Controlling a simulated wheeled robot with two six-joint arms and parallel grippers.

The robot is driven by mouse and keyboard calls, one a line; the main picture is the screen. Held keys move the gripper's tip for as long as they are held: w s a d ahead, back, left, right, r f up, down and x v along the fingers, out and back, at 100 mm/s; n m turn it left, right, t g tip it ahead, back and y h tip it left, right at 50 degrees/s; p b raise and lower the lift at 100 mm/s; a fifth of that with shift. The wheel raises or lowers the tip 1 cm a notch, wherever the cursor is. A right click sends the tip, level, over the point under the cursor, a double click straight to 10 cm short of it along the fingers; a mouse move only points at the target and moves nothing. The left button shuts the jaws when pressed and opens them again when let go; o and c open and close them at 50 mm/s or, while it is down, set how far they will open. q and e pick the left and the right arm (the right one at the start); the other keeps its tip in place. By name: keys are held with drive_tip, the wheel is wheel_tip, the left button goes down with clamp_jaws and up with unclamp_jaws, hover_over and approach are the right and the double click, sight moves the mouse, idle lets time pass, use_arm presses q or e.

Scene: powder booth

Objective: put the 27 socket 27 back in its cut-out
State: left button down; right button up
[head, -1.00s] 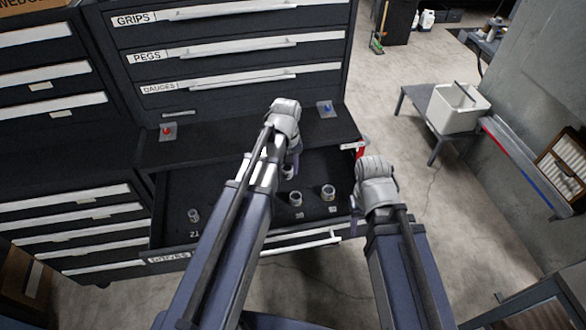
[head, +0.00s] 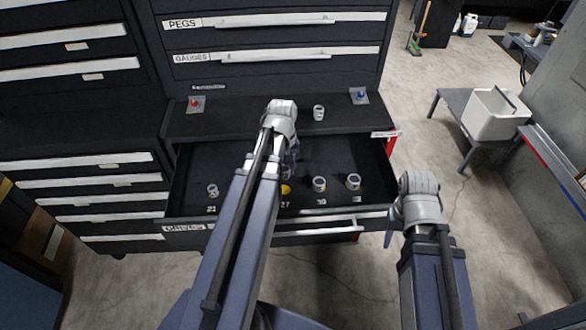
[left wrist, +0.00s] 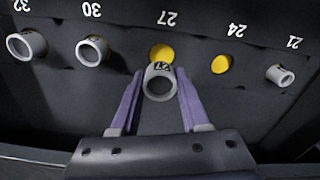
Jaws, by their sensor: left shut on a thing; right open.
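My left gripper (head: 289,160) is shut on the 27 socket (left wrist: 160,84), a grey ring marked 27, in the left wrist view between two purple fingers (left wrist: 160,100). The socket is in front of the yellow 27 cut-out (left wrist: 162,51) and overlaps its edge in the picture; I cannot tell its height above the drawer floor. In the head view my arm mostly hides the socket, and the yellow 27 cut-out (head: 286,189) shows beside the arm. My right gripper (head: 410,215) is open and empty, right of the drawer, its fingers mostly hidden.
The open black drawer (head: 235,160) holds the 21 socket (head: 212,190), 30 socket (head: 319,184) and 32 socket (head: 353,181). The 24 cut-out (left wrist: 221,64) is empty and yellow. Another socket (head: 319,113) stands on the ledge (head: 240,115) above the drawer.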

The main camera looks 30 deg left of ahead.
sight(284, 191)
use_arm(q)
drive_tip(key=shift+a+f, duration=0.15)
drive_tip(key=shift+f, duration=0.1)
drive_tip(key=shift+f+b, duration=2)
drive_tip(key=shift+b, duration=0.05)
drive_tip(key=shift+f+b, duration=0.3)
drive_tip(key=shift+f+b, duration=0.35)
drive_tip(key=shift+f, duration=0.05)
drive_tip(key=shift+f+b, duration=0.25)
drive_tip(key=shift+b, duration=0.05)
drive_tip(key=shift+f, duration=0.25)
drive_tip(key=shift+s+b, duration=0.15)
drive_tip(key=shift+b, duration=0.2)
